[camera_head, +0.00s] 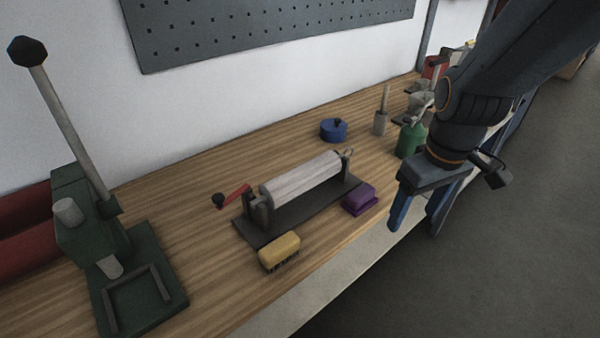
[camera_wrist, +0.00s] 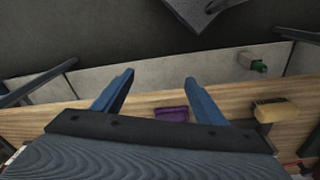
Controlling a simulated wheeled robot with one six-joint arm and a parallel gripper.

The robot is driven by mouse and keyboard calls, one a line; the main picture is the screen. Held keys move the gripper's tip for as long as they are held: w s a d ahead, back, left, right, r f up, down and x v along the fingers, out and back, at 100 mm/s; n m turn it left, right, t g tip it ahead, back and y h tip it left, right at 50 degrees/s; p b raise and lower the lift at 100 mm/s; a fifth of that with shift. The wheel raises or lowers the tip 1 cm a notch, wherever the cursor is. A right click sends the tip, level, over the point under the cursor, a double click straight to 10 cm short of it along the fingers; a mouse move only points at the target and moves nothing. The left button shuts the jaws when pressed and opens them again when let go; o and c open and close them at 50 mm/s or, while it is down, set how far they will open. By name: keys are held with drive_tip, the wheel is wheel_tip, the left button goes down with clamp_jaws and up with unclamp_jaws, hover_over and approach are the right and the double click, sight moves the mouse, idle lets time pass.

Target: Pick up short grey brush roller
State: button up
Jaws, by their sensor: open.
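A pale grey roller (camera_head: 301,179) lies in a dark stand with a red crank at its left end, on the wooden bench. A small grey cylinder (camera_head: 380,124) with an upright pale stick stands farther back. I cannot tell for sure which of these is the short grey brush roller. My gripper (camera_head: 415,228) is open and empty, hanging near the bench's front edge, right of the stand and apart from both. In the wrist view my gripper's blue fingers (camera_wrist: 158,75) are spread with nothing between them; neither grey piece shows clearly there.
A purple block (camera_head: 359,199) and a yellow brush (camera_head: 279,251) lie in front of the stand. A blue round pot (camera_head: 333,130) and green bottle (camera_head: 410,139) stand behind. A green lever press (camera_head: 100,245) fills the left. Open floor lies right.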

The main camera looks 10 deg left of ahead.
drive_tip(key=w+a+r+n, duration=0.4)
drive_tip(key=a+n, duration=0.6)
wheel_tip(320, 180, up, 6)
drive_tip(key=n+y+p, duration=0.2)
drive_tip(key=n, duration=0.9)
hover_over(304, 170)
drive_tip(key=s+d, duration=0.1)
drive_tip(key=s, duration=0.1)
drive_tip(key=shift+w+f+t, duration=0.1)
drive_tip(key=shift+f+t, duration=0.05)
drive_tip(key=shift+t, duration=0.25)
drive_tip(key=shift+a+f, duration=0.15)
drive_tip(key=shift+x, duration=0.85)
drive_tip(key=shift+w+d+p+x, duration=0.15)
drive_tip(key=shift+p+x, duration=0.4)
drive_tip(key=shift+x, duration=0.85)
drive_tip(key=shift+w+d+p+x, duration=0.1)
drive_tip(key=shift+d+p+x, duration=0.3)
drive_tip(key=shift+x, duration=1.05)
drive_tip(key=shift+a, duration=0.15)
drive_tip(key=c, duration=1.3)
